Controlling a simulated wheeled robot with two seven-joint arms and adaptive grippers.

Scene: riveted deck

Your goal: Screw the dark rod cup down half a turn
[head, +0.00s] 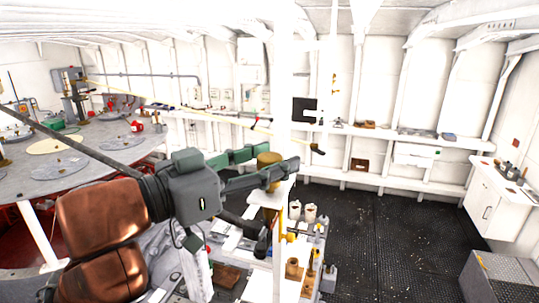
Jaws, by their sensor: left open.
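My left gripper (279,158) reaches in from the left, its two green-grey fingers apart. A brass-coloured round piece (268,159) shows between the fingers, and more of the same colour shows below the lower finger. I cannot tell whether the fingers touch it. A dark cylindrical piece (262,242) shows lower down, beside the cluttered bench; I cannot tell whether it is the dark rod cup. The gripper and arm hide part of this area. My right gripper is not in view.
A narrow white bench (284,262) with cups and small brass parts lies below the gripper. A long thin yellow rod (200,110) crosses behind the gripper. A round-plated table (95,150) stands left. Dark deck (400,240) is open at right.

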